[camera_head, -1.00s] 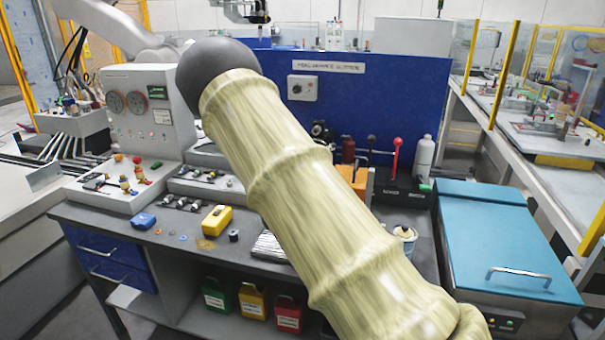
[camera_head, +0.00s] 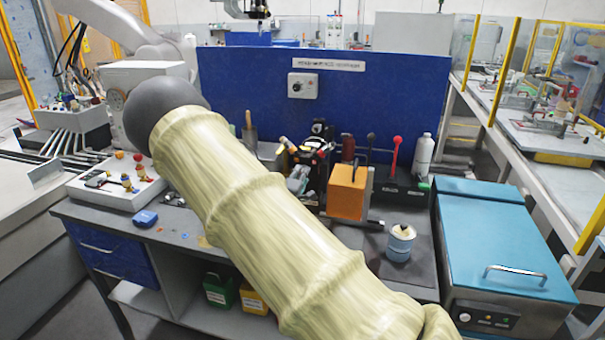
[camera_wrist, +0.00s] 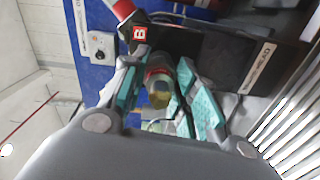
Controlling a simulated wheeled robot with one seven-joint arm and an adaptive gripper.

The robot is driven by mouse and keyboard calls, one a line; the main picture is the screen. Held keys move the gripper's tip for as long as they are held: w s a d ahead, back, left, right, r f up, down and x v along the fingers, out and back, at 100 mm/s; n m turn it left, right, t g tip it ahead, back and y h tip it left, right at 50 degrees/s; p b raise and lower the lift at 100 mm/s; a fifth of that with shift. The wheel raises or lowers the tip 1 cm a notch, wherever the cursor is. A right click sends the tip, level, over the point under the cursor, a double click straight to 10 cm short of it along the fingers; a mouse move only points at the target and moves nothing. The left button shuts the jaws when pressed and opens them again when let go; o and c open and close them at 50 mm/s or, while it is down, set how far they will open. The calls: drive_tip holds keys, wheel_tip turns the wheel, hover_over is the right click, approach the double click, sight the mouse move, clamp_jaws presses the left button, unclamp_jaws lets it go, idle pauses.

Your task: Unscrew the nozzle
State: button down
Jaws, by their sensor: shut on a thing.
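In the wrist view, my gripper (camera_wrist: 165,95) has teal pads on both fingers. They are closed around a small cylindrical piece (camera_wrist: 159,88) with a red band and a yellowish end, which looks like the nozzle. The fingers partly cover it, and its thread is not visible. I cannot tell whether it is still joined to anything. In the head view, my pale ribbed arm crosses the middle of the picture, and I cannot clearly make out the gripper there.
An orange block (camera_head: 346,192) and a round tin (camera_head: 400,243) stand on the bench right of my arm. A red-handled lever (camera_head: 395,155) and a white bottle (camera_head: 424,157) are behind. A blue panel (camera_head: 370,105) closes the back. A blue-lidded case (camera_head: 505,240) stands at right.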

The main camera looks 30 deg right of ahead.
drive_tip(key=n+b, duration=0.1)
drive_tip(key=n, duration=0.6)
drive_tip(key=shift+a+f, duration=0.1)
drive_tip(key=shift+n, duration=0.4)
drive_tip(key=shift+n, duration=0.4)
drive_tip(key=n+p, duration=0.1)
drive_tip(key=n, duration=0.4)
drive_tip(key=c, duration=1)
unclamp_jaws()
drive_tip(key=shift+c, duration=0.2)
drive_tip(key=shift+s, duration=0.1)
